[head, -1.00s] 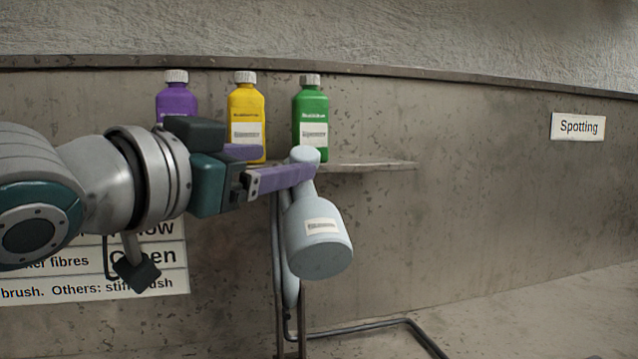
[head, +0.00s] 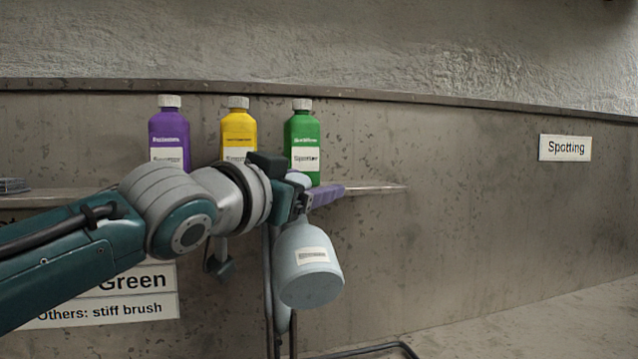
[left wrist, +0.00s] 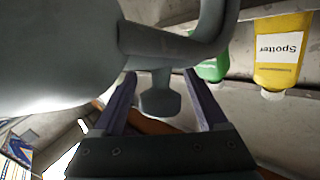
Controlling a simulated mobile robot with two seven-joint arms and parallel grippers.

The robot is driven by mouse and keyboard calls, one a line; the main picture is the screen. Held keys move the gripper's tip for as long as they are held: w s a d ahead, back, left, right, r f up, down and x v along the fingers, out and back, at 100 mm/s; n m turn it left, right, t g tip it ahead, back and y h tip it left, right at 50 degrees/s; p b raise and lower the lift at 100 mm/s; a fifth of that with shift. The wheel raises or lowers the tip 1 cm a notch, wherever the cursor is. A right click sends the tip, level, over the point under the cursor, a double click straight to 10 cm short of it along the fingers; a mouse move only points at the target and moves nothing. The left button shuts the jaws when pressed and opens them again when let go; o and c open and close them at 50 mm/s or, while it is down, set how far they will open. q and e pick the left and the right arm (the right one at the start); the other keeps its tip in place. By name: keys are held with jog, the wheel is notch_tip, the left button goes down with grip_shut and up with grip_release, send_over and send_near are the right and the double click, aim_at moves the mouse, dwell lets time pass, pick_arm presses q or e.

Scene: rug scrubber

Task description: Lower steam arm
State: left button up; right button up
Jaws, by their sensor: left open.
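The steam arm (head: 306,270) is a pale blue-grey bell-shaped head with a small label, hanging in front of a shelf at the wall. It fills the upper left of the left wrist view (left wrist: 55,60), where a curved grey tube joins it. My left gripper (head: 338,192) is at the steam arm's top and partly hides its neck. In the left wrist view my left gripper (left wrist: 160,82) is open, its two purple fingers apart with a small grey knob (left wrist: 160,102) showing between them. Whether a finger touches cannot be told. My right gripper is not in view.
Purple (head: 169,135), yellow (head: 239,130) and green (head: 301,130) bottles stand on the shelf (head: 375,189) just behind my left arm. A "Spotting" sign (head: 565,148) is on the wall at right. The space right of the steam arm is clear.

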pick_arm(q)
grip_shut()
dwell(0.7)
dwell(0.8)
